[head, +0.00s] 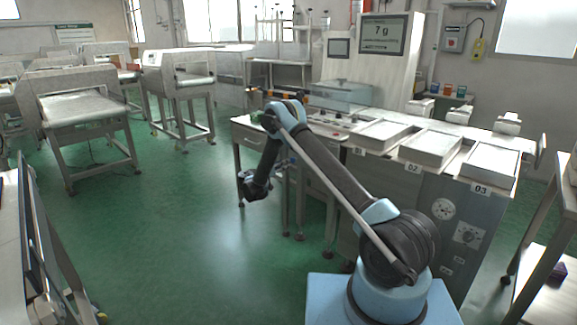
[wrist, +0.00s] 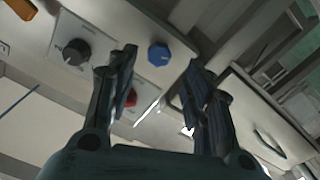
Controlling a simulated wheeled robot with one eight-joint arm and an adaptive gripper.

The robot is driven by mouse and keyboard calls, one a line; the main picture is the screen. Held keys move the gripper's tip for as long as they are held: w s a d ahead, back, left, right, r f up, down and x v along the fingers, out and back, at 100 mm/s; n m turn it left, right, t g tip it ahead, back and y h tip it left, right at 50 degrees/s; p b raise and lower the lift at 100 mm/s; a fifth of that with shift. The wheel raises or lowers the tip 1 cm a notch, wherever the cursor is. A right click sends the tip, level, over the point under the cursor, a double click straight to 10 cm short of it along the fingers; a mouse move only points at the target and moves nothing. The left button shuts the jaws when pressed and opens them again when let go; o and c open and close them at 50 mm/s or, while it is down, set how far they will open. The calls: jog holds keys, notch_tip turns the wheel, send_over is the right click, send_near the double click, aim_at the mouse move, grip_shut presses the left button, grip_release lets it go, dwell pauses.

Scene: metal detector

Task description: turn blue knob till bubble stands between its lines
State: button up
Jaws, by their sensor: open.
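The blue knob (wrist: 158,54) sits on a light panel in the wrist view, just past and between my fingertips. My gripper (wrist: 160,68) is open, with its two dark fingers spread apart and nothing between them. The knob appears clear of both fingers. In the head view my gripper (head: 250,186) hangs low at the left end of the weighing machine. I cannot make out the blue knob there. I cannot make out the bubble or its lines in either view.
A black knob (wrist: 75,52) and a red button (wrist: 130,97), partly behind the left finger, are near the blue knob. Trays (head: 432,147) line the machine top. A display (head: 382,35) reads 7 g. Green floor (head: 190,240) is open to the left.

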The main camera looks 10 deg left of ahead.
jog(key=shift+v, duration=2.8)
